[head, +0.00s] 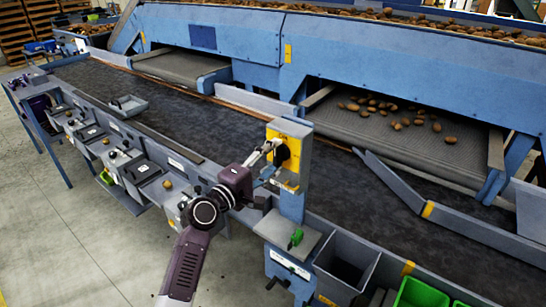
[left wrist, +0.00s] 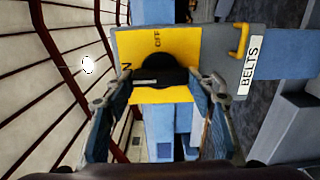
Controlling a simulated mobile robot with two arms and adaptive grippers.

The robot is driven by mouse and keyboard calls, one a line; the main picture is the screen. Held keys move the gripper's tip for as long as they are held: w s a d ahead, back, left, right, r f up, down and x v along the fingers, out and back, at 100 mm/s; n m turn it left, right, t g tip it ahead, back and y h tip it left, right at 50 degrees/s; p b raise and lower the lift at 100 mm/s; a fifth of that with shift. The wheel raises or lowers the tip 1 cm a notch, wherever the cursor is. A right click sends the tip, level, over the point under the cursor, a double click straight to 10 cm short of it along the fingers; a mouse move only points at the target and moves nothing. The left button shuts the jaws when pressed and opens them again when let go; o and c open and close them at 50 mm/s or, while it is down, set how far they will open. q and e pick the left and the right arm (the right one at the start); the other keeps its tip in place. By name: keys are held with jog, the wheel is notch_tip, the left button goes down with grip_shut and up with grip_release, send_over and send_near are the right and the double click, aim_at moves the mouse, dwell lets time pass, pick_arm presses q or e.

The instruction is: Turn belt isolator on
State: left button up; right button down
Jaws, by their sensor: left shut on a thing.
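The belt isolator is a grey box with a yellow plate (head: 296,133) on a post beside the conveyor, and a black rotary knob (head: 283,157) sits on the plate. In the left wrist view the plate (left wrist: 203,36) reads OFF at the top, with an N at its left edge, beside a BELTS label (left wrist: 251,64). My left gripper (head: 273,158) is at the knob, its fingers either side of the black knob (left wrist: 160,68), shut on it. A pale mark on the knob lies roughly level in that view; I cannot tell its exact setting. My right gripper is out of view.
A dark conveyor belt (head: 225,130) runs behind the post. A green control (head: 296,238) sits on a ledge below the isolator. A grey bin (head: 345,262) and green bins (head: 418,293) stand at the lower right.

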pick_arm(q)
jog(key=o, duration=1.2)
jog(key=shift+c, duration=0.2)
jog(key=v, duration=1.2)
